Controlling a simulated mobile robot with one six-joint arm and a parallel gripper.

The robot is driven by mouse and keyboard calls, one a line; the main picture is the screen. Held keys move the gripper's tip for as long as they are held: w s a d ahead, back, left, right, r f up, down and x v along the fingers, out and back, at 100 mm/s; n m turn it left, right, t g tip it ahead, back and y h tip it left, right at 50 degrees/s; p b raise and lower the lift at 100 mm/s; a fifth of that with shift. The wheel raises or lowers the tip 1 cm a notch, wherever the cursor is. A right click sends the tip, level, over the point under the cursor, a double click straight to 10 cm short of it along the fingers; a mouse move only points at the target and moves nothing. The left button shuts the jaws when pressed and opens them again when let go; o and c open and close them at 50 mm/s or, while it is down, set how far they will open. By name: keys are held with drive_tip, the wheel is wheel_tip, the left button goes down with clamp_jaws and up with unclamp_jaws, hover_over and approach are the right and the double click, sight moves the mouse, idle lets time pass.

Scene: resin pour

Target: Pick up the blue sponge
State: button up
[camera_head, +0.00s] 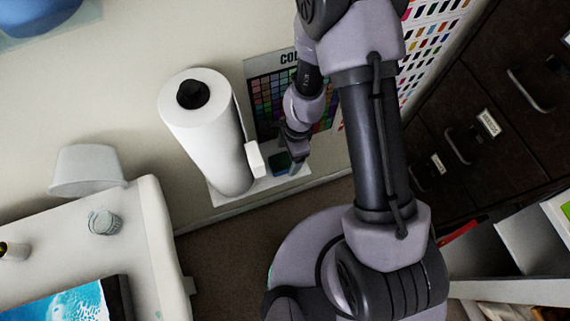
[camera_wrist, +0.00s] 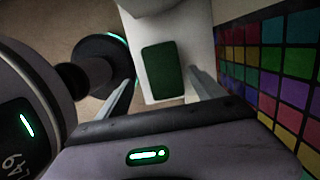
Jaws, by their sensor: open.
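The blue sponge (camera_head: 280,164) shows small and dark beside my gripper in the head view, with a bluish side visible. In the wrist view the sponge (camera_wrist: 162,72) is seen from above as a dark green rectangle on a white surface. My gripper (camera_head: 297,158) points down next to the sponge and partly covers its right side in the head view. In the wrist view my gripper (camera_wrist: 163,88) is open, with one finger on each side of the sponge. Gaps show between the fingers and the sponge, so it is not clasped.
A large white paper roll (camera_head: 205,135) stands just left of the sponge, with a small white block (camera_head: 255,160) between them. A colour chart (camera_head: 270,95) is on the wall behind, close to my gripper's right in the wrist view. Dark drawers (camera_head: 480,120) stand at right.

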sight(285, 160)
drive_tip(key=f+b, duration=0.2)
drive_tip(key=f, duration=0.1)
drive_tip(key=a+f+b, duration=0.1)
drive_tip(key=f, duration=0.1)
drive_tip(key=shift+w, duration=0.25)
drive_tip(key=shift+r, duration=0.25)
drive_tip(key=c, duration=1.4)
drive_tip(key=shift+d+r+p, duration=0.1)
drive_tip(key=shift+p, duration=0.2)
